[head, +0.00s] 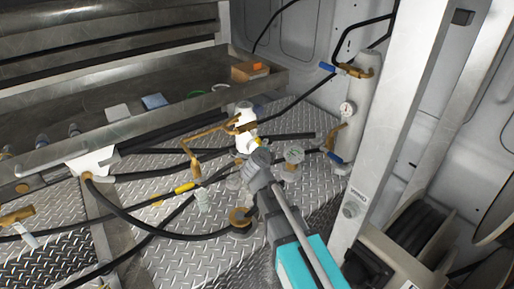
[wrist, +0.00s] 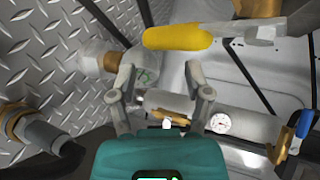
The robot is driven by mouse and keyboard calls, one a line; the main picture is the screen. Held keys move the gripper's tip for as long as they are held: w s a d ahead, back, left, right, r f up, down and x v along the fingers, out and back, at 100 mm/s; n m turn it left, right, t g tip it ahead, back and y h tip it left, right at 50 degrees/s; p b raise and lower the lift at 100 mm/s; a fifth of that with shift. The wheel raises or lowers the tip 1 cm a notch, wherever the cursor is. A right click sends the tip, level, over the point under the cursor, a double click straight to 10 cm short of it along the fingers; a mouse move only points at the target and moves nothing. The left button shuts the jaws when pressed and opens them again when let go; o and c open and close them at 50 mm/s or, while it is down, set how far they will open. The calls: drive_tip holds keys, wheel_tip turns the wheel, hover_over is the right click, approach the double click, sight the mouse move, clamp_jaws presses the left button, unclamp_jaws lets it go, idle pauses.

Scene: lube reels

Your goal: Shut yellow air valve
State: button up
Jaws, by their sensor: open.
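The yellow valve handle (wrist: 178,38) shows large near the top of the wrist view, lying across it, with its right end at a metal fitting. My gripper (wrist: 160,75) is open and its fingers hold nothing. The handle lies just above the fingertips in that view; I cannot tell whether they touch. In the head view my gripper (head: 258,158) is by the white filter unit, and a small yellow part (head: 256,141) shows beside its tip, mostly hidden by the gripper.
Another yellow piece (head: 185,188) is on a hose at left. A grey cylinder (head: 357,105) with a gauge and blue handles (head: 328,67) stands at right, by a metal post (head: 385,120). Black hoses cross the diamond-plate floor (head: 170,262). A tray with small boxes (head: 250,71) is behind.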

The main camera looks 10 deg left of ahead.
drive_tip(key=s+n, duration=0.1)
drive_tip(key=n, duration=0.1)
drive_tip(key=n+t+h+b, duration=0.4)
drive_tip(key=n+b, duration=0.1)
drive_tip(key=n, duration=1.2)
approach(258, 144)
drive_tip(key=s, duration=0.3)
drive_tip(key=shift+w+a+r, duration=0.1)
drive_tip(key=shift+a, duration=0.1)
drive_tip(key=shift+w, duration=0.1)
drive_tip(key=w, duration=0.4)
drive_tip(key=w+d, duration=0.1)
drive_tip(key=w, duration=0.4)
drive_tip(key=w+d, duration=0.1)
drive_tip(key=w, duration=0.3)
drive_tip(key=shift+w+d, duration=0.25)
clamp_jaws()
